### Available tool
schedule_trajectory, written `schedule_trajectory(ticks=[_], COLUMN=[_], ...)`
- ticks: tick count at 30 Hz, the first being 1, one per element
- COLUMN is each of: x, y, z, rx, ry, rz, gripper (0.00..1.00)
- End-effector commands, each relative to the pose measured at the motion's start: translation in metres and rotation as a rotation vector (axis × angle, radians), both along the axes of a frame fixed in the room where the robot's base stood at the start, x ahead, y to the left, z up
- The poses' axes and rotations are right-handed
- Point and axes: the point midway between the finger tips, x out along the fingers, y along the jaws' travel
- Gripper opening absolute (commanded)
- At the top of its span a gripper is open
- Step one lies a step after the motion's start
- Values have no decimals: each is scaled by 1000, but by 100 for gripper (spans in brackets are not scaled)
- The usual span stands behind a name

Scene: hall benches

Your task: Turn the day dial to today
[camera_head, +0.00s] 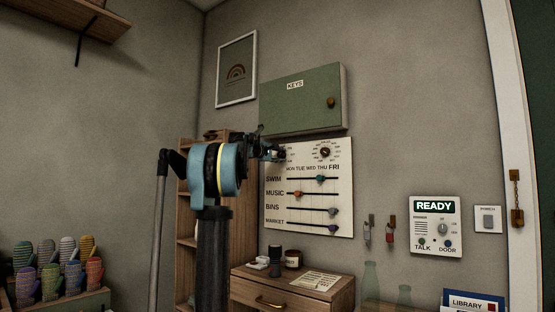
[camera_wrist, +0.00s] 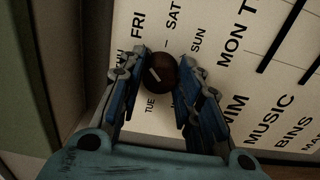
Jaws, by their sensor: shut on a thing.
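The cream planner board (camera_head: 310,215) hangs on the wall in the head view. Its day dial (camera_wrist: 162,74) is a dark brown round knob with a short white mark, ringed by day words including TUE, FRI, SAT and SUN in the wrist view. The mark lies left of the knob's middle, tilted toward the upper left; I cannot tell exactly which day it points at. My gripper (camera_wrist: 160,82) is shut on the knob, one finger on each side. In the head view my gripper (camera_head: 277,153) largely hides this dial at the board's upper left.
A second dial (camera_head: 325,152) sits at the board's upper right, above several sliders. A green key cabinet (camera_head: 300,100) juts out just above the board. A wooden shelf (camera_head: 188,235) stands left, and a drawer unit (camera_head: 290,284) with small items stands below.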

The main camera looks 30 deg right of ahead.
Motion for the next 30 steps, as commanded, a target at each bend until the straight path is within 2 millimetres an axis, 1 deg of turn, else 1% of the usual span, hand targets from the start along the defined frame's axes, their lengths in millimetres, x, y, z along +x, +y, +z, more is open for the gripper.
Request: schedule_trajectory(ticks=[6, 7, 9, 18, 22, 26, 30], x=[2, 2, 1, 0, -1, -6, -15], y=[1, 1, 1, 0, 5, 18, 41], z=[-2, -2, -2, -1, 0, 0, -1], rx=[3, 3, 3, 2, 2, 2, 2], ry=[-3, -3, -2, -1, -1, -1, -1], rz=[3, 3, 3, 1, 1, 3, 3], gripper=[8, 38, 53, 53, 53, 53, 53])
